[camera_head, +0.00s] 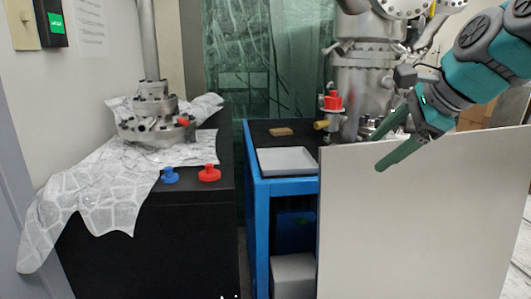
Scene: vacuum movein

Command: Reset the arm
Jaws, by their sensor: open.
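My gripper (384,147) is at the upper right, at the end of my teal and grey arm, which reaches in from the right edge. Its two dark green fingers are apart and point down and to the left. Nothing shows between them. The fingers are in front of the top edge of a pale upright panel (430,220). I cannot tell whether they touch it.
A blue-framed table (256,220) bears a grey tray (287,160). A steel vacuum chamber (365,85) stands behind my gripper. A black cabinet (190,240) at left holds crumpled foil (95,195), a flanged column (152,105), a blue knob (169,175) and a red knob (209,173).

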